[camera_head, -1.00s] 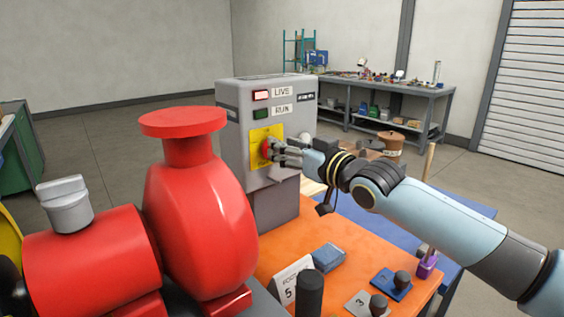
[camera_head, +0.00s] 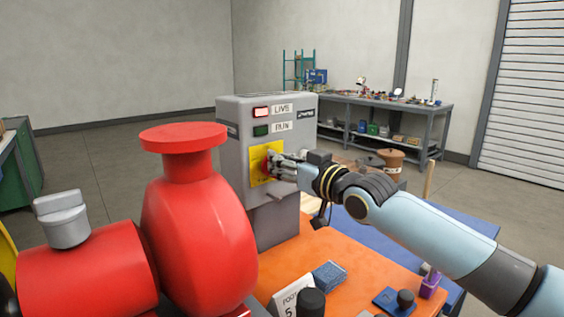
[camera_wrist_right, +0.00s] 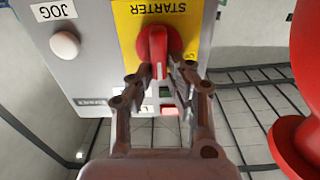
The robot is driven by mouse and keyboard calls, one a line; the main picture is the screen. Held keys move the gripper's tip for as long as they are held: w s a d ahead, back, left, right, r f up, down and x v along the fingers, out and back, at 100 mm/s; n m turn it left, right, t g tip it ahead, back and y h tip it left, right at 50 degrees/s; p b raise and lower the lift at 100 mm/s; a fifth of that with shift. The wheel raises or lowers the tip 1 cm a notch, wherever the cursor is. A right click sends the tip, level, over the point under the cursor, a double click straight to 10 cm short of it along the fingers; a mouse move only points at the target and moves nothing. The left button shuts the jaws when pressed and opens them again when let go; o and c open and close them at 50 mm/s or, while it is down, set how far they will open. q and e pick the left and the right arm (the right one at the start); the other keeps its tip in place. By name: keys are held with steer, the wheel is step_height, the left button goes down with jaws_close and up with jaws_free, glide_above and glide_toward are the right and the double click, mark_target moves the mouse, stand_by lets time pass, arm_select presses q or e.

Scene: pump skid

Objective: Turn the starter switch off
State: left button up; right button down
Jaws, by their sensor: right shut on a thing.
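The starter switch is a red round knob with a raised bar handle (camera_wrist_right: 158,48), on a yellow plate (camera_wrist_right: 128,42) lettered STARTER, upside down in the wrist view. In the head view the plate (camera_head: 258,168) is on the front of a grey control box (camera_head: 235,150), and my gripper covers most of the knob. My right gripper (camera_wrist_right: 163,72) is shut on the switch handle, with a finger on each side of it. The right gripper also shows in the head view (camera_head: 274,168). The LIVE lamp (camera_head: 262,113) is pale and bright; the RUN lamp (camera_head: 261,130) is dark green. My left gripper is out of view.
A red pump (camera_head: 195,225) stands close left of the box. A white JOG button (camera_wrist_right: 65,45) is on the panel beside the plate. An orange bench top (camera_head: 345,255) carries a blue block (camera_head: 329,276), a FOOT card and a knobbed blue plate (camera_head: 398,301). A workbench stands far behind.

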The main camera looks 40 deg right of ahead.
steer(key=n+b, duration=0.2)
steer(key=n, duration=0.2)
steer(key=a+f+n+b, duration=0.1)
steer(key=n+b, duration=0.2)
steer(key=n, duration=0.2)
steer(key=n+b, duration=0.3)
steer(key=n, duration=0.1)
steer(key=shift+a+f+n, duration=0.3)
steer(key=shift+a+f, duration=0.05)
steer(key=shift+a, duration=0.05)
steer(key=shift+s+a+f+n+b, duration=0.15)
steer(key=shift+n+b, duration=0.45)
steer(key=shift+n, duration=0.45)
steer(key=shift+w+d+f+n+b, duration=0.1)
steer(key=shift+n+b, duration=0.5)
steer(key=shift+n, duration=0.45)
steer(key=c, duration=1.3)
jaws_free()
steer(key=shift+s, duration=0.1)
